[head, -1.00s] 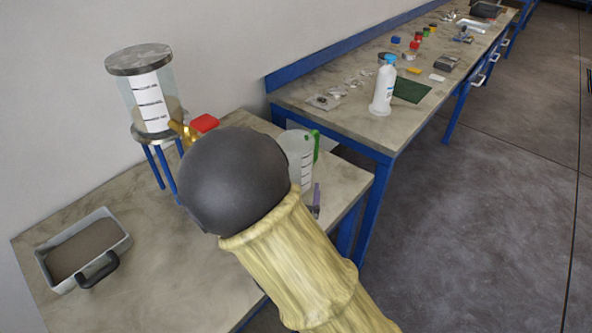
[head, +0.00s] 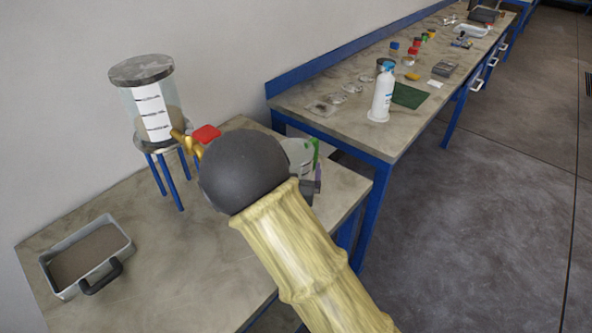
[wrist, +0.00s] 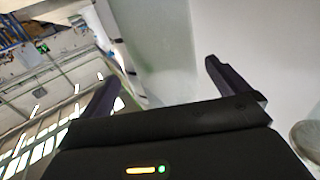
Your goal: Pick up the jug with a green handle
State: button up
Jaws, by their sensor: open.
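The jug (head: 299,152) stands on the near bench, a pale translucent vessel with its green handle (head: 316,150) on the right side. My arm's dark round joint hides its lower left part. Part of my gripper (head: 314,185) shows at the jug's lower right; the rest is hidden behind my arm. In the wrist view my gripper (wrist: 162,72) is open, its two dark fingers apart. A translucent wall with dark scale marks, seemingly the jug (wrist: 160,45), lies between and beyond the fingers. I cannot tell whether they touch it.
A tall clear tank (head: 153,105) with a metal lid and brass tap stands on a blue-legged stand, left of my arm. A grey tray (head: 126,250) with a dark handle lies at the front left. A white bottle (head: 381,95) stands on the far bench.

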jog(key=shift+w+d+f+p, duration=0.1)
jog(key=shift+w+p, duration=0.5)
jog(key=shift+w, duration=1.9)
jog(key=shift+s, duration=0.15)
jog(key=c, duration=0.9)
notch_tip(320, 180, up, 10)
jog(key=shift+r, duration=0.1)
